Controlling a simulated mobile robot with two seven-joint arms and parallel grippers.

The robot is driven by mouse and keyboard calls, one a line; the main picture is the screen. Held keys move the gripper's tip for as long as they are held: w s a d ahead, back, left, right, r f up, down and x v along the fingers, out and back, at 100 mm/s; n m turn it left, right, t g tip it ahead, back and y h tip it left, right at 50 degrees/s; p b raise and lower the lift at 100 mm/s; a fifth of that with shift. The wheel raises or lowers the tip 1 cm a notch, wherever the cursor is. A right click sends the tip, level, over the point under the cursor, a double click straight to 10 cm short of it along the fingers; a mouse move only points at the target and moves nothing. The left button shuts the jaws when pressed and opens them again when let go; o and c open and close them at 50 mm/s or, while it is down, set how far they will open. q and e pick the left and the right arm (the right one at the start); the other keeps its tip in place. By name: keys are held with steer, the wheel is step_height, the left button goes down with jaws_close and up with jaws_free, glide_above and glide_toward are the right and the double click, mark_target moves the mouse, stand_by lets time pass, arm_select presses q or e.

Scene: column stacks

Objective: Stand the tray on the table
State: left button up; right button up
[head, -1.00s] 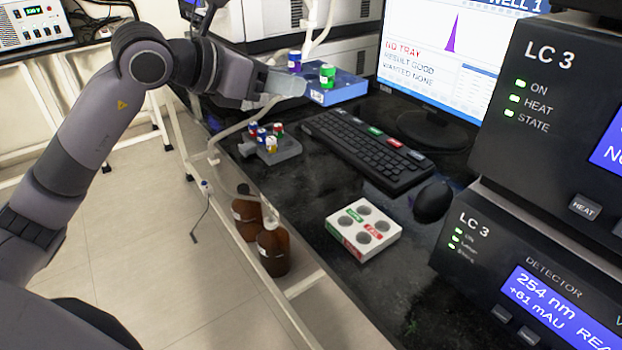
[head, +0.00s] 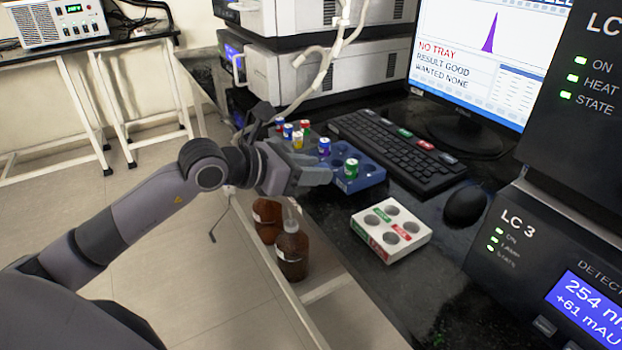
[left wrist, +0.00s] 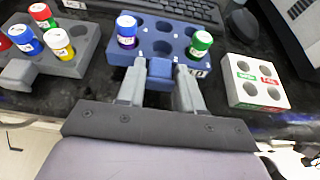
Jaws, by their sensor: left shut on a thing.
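The blue tray (head: 372,180) is beside the near side of the keyboard in the head view. It has rows of round wells and holds a purple vial (head: 324,147) and a green vial (head: 351,168), both upright. My left gripper (head: 328,174) is shut on the tray's near tab. In the left wrist view the tab (left wrist: 160,71) sits between the two fingers, and the tray (left wrist: 172,45) extends beyond them. The tray looks level and low over the dark table (head: 440,290); I cannot tell whether its underside touches. My right gripper is not in view.
A grey rack (left wrist: 80,68) with several coloured vials stands left of the tray. A white block (head: 365,232) with round holes stands to its right. The keyboard (head: 395,150) and mouse (head: 464,207) lie behind. Brown bottles (head: 292,250) stand below the table edge.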

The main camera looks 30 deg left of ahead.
arm_select(q)
steer(key=shift+f, duration=0.75)
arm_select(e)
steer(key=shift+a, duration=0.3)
arm_select(q)
steer(key=shift+f, duration=0.15)
steer(key=o, duration=1.1)
steer(key=shift+c, duration=0.2)
steer(key=shift+a, duration=0.1)
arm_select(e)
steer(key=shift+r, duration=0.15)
arm_select(q)
steer(key=v, duration=1.2)
